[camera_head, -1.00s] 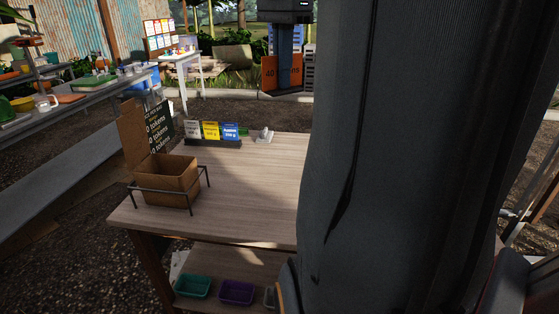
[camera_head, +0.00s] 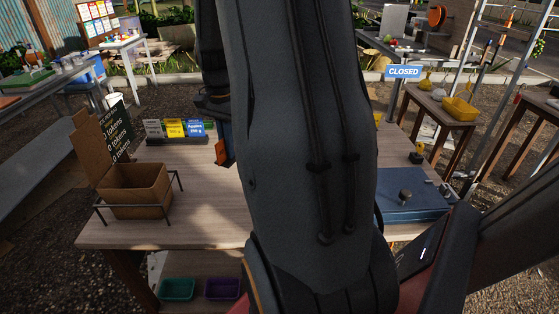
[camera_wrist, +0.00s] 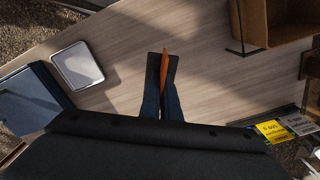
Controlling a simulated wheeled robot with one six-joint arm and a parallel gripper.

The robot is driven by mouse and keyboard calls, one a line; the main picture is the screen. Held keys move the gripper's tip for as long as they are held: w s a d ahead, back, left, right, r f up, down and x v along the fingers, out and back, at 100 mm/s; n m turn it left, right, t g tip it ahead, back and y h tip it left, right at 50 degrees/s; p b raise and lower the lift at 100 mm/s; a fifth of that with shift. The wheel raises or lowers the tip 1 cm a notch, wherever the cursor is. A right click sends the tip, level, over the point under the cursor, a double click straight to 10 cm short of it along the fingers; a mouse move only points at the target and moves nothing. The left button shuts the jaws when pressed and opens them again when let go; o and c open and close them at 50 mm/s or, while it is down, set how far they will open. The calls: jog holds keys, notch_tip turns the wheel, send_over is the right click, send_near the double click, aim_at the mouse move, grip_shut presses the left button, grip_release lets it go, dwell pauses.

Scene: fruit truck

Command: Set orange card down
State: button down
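The orange card (camera_head: 222,152) hangs from my gripper (camera_head: 224,135) above the wooden table (camera_head: 160,228), right of the card rack, partly hidden by my arm. In the wrist view the card (camera_wrist: 173,70) is seen nearly edge-on between the two dark fingers of my gripper (camera_wrist: 163,72), which are shut on it. Bare tabletop lies beneath it; I cannot tell the exact height. The dark rack (camera_head: 182,138) at the table's back left holds white, yellow and blue cards.
An open cardboard box (camera_head: 137,190) stands in a wire frame at the left, before a dark sign (camera_head: 118,130). A blue box (camera_head: 412,205) is at the right. A grey tray-like thing (camera_wrist: 76,66) lies on the table. The table's middle is clear.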

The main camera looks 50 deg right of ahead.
jog(key=n+p, duration=0.1)
jog(key=p, duration=0.1)
send_over(233, 204)
notch_tip(233, 204, down, 11)
jog(key=shift+r, duration=0.1)
jog(key=shift+f+p, duration=0.65)
jog(key=shift+f, duration=1.95)
jog(key=shift+f, duration=0.1)
jog(key=c, duration=2.4)
grip_release()
jog(key=shift+f, duration=0.1)
jog(key=o, duration=0.4)
